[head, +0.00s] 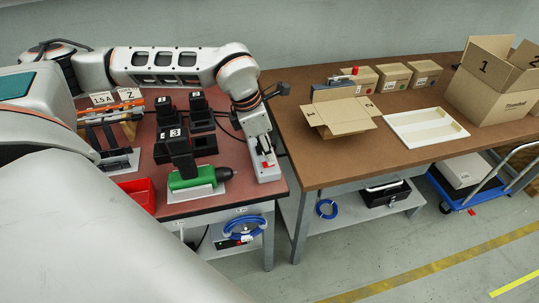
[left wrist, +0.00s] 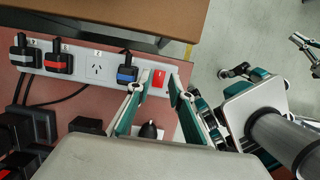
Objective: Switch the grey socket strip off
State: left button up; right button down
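The pale grey socket strip (head: 268,174) lies at the right end of the red-topped bench. In the left wrist view the strip (left wrist: 79,67) carries grey-, red- and blue-banded plugs and one empty outlet. Its red switch (left wrist: 159,78) sits near one end; I cannot tell its rocker position for sure. My left gripper (head: 263,152) is over the strip. In the left wrist view its fingers (left wrist: 158,82) are apart, one on each side of the switch, with nothing between them in grip. Contact with the strip cannot be told. A dark-and-white part at that view's right edge may be my right gripper (left wrist: 306,46).
Black chargers (head: 201,118), a green-based tool (head: 192,180) and a red bin (head: 139,193) stand left of the strip. A black plug (left wrist: 148,131) lies close to the fingers. The brown table (head: 400,163) with an open carton (head: 338,113) is to the right.

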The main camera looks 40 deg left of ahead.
pick_arm(q)
jog(key=v, duration=1)
jog(key=shift+f, duration=0.1)
